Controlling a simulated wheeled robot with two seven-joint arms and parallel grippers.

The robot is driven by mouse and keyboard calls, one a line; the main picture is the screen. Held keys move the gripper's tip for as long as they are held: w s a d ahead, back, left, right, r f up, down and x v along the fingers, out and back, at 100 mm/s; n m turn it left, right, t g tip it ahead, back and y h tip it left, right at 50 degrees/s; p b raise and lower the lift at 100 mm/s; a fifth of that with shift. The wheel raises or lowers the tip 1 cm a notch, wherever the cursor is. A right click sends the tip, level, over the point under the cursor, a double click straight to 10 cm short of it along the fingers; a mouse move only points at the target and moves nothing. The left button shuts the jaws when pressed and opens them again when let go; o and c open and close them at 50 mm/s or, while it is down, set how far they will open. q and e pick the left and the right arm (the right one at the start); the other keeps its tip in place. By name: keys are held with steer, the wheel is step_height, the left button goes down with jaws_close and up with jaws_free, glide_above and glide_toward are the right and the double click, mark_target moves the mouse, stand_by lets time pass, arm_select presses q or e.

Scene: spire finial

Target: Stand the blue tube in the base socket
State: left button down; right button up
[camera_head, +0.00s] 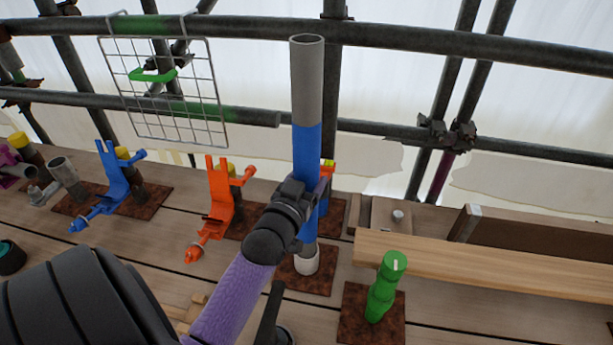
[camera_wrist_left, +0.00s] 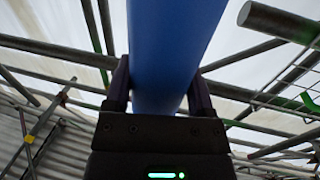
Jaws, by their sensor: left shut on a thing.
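The blue tube (camera_head: 306,145), with a grey upper part, stands close to upright in the middle of the head view. My left gripper (camera_head: 314,195) is shut around its blue lower part. The left wrist view shows the blue tube (camera_wrist_left: 170,50) between the two fingers (camera_wrist_left: 158,92). Below the gripper, the tube's grey lower end meets the white base socket (camera_head: 307,263), which sits on a rusty plate (camera_head: 318,281). The end appears to be at or inside the socket's mouth; how deep I cannot tell. My right gripper is not in view.
An orange bracket (camera_head: 220,205) and a blue bracket (camera_head: 116,185) stand on rusty plates to the left. A green post (camera_head: 384,290) and a long plank (camera_head: 480,262) are to the right. Scaffold pipes and a wire rack (camera_head: 180,118) lie behind the tube.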

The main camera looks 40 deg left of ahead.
arm_select(q)
steer(key=shift+r, duration=0.1)
jaws_free()
steer(key=shift+f, duration=0.25)
